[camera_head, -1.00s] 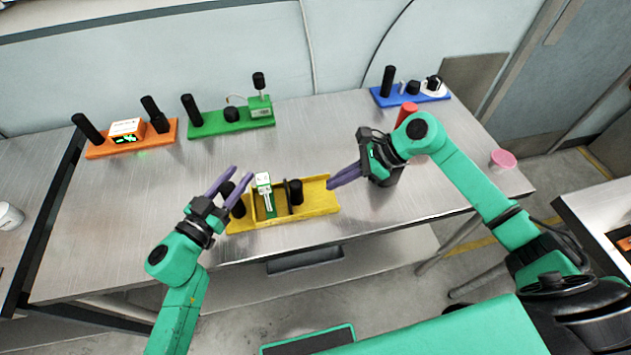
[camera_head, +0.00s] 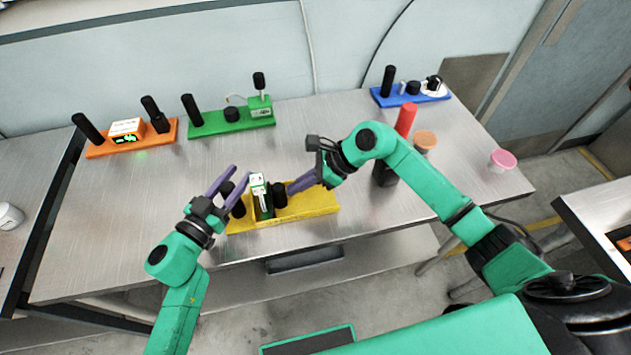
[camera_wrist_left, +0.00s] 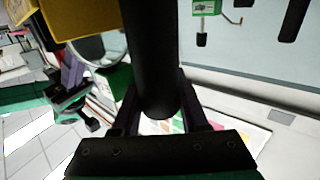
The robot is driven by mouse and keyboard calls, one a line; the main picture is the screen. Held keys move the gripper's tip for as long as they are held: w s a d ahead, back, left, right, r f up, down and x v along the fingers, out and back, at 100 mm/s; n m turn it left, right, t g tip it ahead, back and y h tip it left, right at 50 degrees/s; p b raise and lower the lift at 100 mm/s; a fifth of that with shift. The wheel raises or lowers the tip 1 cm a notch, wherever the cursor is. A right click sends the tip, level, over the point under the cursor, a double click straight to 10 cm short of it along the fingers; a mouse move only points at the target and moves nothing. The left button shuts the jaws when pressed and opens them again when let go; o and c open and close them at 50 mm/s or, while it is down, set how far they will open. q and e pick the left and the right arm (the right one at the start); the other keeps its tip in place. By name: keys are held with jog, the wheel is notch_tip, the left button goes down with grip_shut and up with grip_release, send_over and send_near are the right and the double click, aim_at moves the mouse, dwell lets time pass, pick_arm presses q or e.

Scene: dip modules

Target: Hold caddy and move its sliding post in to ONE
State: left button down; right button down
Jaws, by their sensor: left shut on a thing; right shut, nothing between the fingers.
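The yellow caddy (camera_head: 318,208) lies near the table's front edge. A black post (camera_head: 236,203) stands at its left end, and my left gripper (camera_head: 236,184) is shut around it. The left wrist view shows this post (camera_wrist_left: 152,60) between the fingers, with part of the caddy (camera_wrist_left: 85,18) at upper left. A green and white module (camera_head: 260,190) stands in the caddy's middle. The dark sliding post (camera_head: 280,194) is close to the module's right side. My right gripper (camera_head: 290,188) is shut and empty, its fingertips at the right side of the sliding post. Any ONE marking is unreadable.
Orange (camera_head: 99,150), green (camera_head: 209,126) and blue (camera_head: 385,98) caddies stand along the back of the table. To the right are a red cylinder (camera_head: 406,118) on a dark base, an orange-lidded cup (camera_head: 425,138) and a pink-lidded cup (camera_head: 503,158).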

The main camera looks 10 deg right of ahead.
jog(key=shift+a, duration=0.3)
